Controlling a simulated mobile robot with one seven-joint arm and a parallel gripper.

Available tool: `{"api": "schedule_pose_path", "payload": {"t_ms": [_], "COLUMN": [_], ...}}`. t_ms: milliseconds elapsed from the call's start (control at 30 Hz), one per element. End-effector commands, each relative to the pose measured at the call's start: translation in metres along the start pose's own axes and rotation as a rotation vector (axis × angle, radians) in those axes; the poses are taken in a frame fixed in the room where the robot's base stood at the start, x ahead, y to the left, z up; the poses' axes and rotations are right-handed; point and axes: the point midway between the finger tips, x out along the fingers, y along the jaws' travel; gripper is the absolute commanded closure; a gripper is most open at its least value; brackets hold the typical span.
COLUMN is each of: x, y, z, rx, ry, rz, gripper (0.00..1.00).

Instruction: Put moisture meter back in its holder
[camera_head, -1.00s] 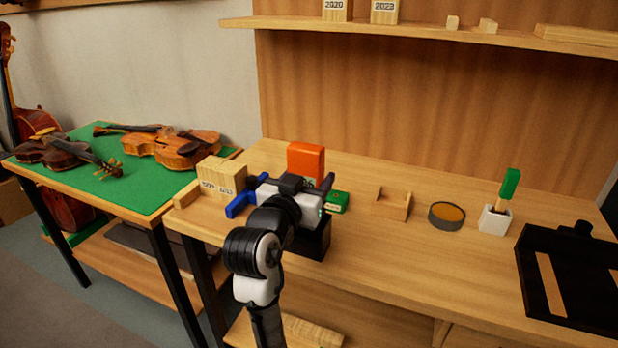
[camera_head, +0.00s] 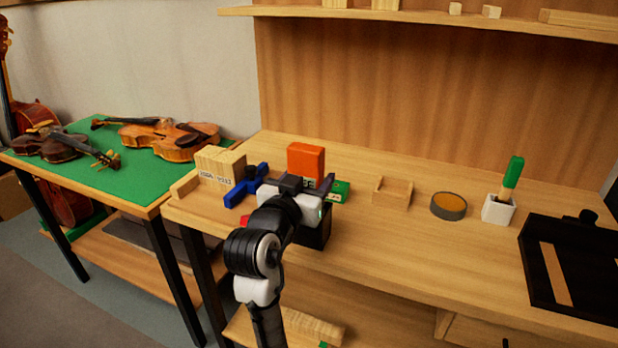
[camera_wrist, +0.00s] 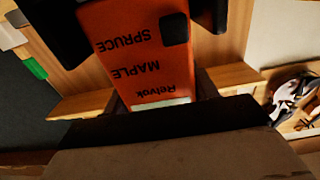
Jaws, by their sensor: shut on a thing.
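The orange moisture meter (camera_head: 306,160) stands upright at the tips of my gripper (camera_head: 305,184), over the back left part of the bench. In the wrist view the meter (camera_wrist: 140,50) shows its face, with upside-down lettering and a dark square, between dark fingers (camera_wrist: 140,20). My gripper is shut on it. Its lower part is hidden in the head view, so I cannot tell whether it touches the bench. A small open wooden box (camera_head: 393,193), which looks like the holder, stands empty to the right of my gripper.
A green box (camera_head: 340,190) lies right beside my gripper. A blue tool (camera_head: 245,188) and a wooden block (camera_head: 220,168) are to the left. A round tin (camera_head: 448,206), a white cup with a green-handled tool (camera_head: 498,210) and a black tray (camera_head: 570,270) are to the right. The front middle is clear.

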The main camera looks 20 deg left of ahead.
Motion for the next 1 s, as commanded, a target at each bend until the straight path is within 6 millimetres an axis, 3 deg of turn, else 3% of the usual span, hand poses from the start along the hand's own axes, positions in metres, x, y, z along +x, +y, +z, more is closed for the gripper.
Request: {"api": "schedule_pose_path", "payload": {"t_ms": [500,533,700,1000], "x": [0.000,0.000,0.000,-0.002], "y": [0.000,0.000,0.000,0.000], "z": [0.016,0.015,0.015,0.016], "rx": [0.000,0.000,0.000,-0.001], "ry": [0.002,0.002,0.001,-0.001], "rz": [0.000,0.000,0.000,0.000], "gripper": [0.76,0.38,0.17,0.17]}}
